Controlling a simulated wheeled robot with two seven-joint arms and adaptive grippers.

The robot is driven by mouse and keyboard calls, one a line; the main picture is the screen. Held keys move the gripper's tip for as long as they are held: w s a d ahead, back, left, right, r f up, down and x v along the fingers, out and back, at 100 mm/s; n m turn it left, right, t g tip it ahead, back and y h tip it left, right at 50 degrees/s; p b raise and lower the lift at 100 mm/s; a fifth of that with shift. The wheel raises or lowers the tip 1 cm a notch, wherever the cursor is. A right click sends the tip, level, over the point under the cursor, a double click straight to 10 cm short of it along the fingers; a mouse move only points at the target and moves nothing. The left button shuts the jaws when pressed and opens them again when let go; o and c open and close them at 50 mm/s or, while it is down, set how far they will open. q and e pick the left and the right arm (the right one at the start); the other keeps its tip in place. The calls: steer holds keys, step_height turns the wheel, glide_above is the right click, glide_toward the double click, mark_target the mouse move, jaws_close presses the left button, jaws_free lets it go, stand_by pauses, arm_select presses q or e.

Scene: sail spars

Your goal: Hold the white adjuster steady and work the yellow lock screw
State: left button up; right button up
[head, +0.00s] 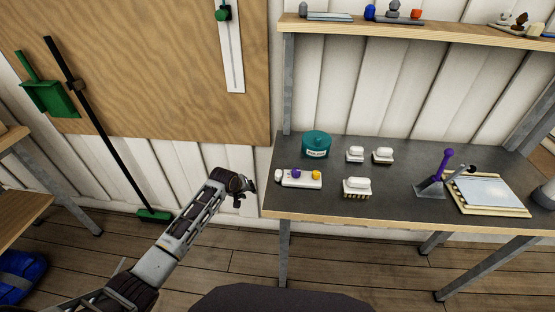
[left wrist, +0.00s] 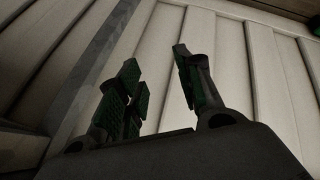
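The white adjuster (head: 302,184) lies at the left end of the dark grey workbench, near its front edge. It is a small white block with a purple knob (head: 296,174) and a yellow lock screw (head: 316,175) on top. My left gripper (head: 250,192) is just left of the bench's left edge, apart from the adjuster. In the left wrist view my left gripper (left wrist: 157,62) has its dark green finger pads spread with nothing between them. The adjuster does not show in that view. My right gripper is in neither view.
On the workbench (head: 400,205), a teal tin (head: 316,145) stands behind the adjuster, and white-topped brushes (head: 357,187) are to its right. A purple-handled lever (head: 446,165) and a pale blue board (head: 487,190) are further right. A shelf (head: 430,31) overhangs the back.

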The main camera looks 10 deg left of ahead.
arm_select(q)
steer(key=w+d+r+h, duration=0.1)
steer(key=w+d+r, duration=0.15)
steer(key=r, duration=0.75)
steer(key=w+d+r, duration=0.1)
steer(key=d+r, duration=0.2)
steer(key=r, duration=0.8)
steer(key=s+d+r, duration=0.2)
steer(key=s+d+r+m, duration=0.1)
steer(key=s+d, duration=0.1)
steer(key=s+d+r+m+g, duration=0.1)
steer(key=d+r, duration=0.1)
steer(key=shift+s+d+r+y, duration=0.3)
steer(key=shift+s+d, duration=0.05)
steer(key=shift+s, duration=0.05)
steer(key=s+d+r+m+g+y, duration=0.1)
steer(key=s+d+r+m+y, duration=0.1)
steer(key=s, duration=0.7)
steer(key=shift+r+m, duration=0.25)
steer(key=shift+m, duration=0.25)
steer(key=shift+w+f, duration=0.1)
steer(key=shift+f, duration=0.1)
